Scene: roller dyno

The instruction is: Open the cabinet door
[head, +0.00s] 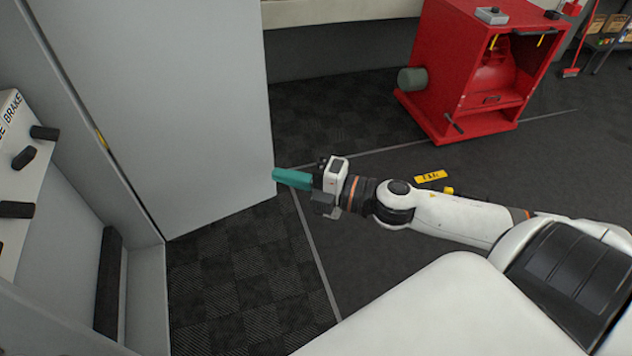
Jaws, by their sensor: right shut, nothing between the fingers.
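The grey cabinet door (175,110) stands swung open on the left, its lower edge running from the cabinet frame out over the floor. The cabinet (150,295) is at the far left, and part of its inside shows. My right gripper (290,178) has teal fingers that are shut with nothing between them. It points left, with its fingertips at the door's free edge near the bottom corner. I cannot tell whether they touch the door. My left gripper is not in view.
Inside the cabinet, a white panel (22,185) marked "BRAKE" carries several black pegs. A red machine (480,75) stands at the back right. Dark checkered floor (235,280) is clear below the door.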

